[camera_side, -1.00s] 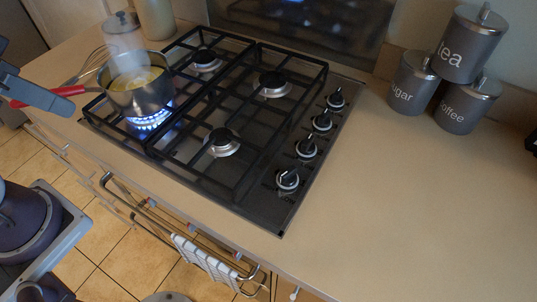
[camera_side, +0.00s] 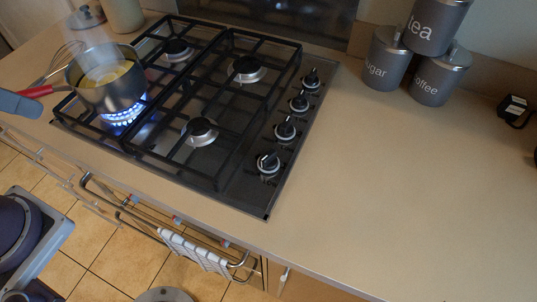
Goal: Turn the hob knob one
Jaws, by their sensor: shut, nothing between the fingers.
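The black hob (camera_side: 240,190) lies in the worktop. Several black knobs with pale rings stand in a row along its right side: the nearest knob (camera_side: 268,163), two in the middle, (camera_side: 285,128) and (camera_side: 299,102), and the farthest knob (camera_side: 312,79). I cannot tell which is knob one, and their markings are too small to read. A blue-grey end piece of my arm, which looks like my gripper (camera_side: 22,105), enters at the left edge beside the red pan handle, far from the knobs. It looks shut and empty; most of it is cut off.
A steaming pan (camera_side: 107,92) with a red handle (camera_side: 34,91) stands over a lit blue flame (camera_side: 124,115). Grey canisters (camera_side: 388,62) stand at the back right. A towel rail (camera_side: 150,228) runs along the front. The worktop right of the knobs (camera_side: 400,180) is clear.

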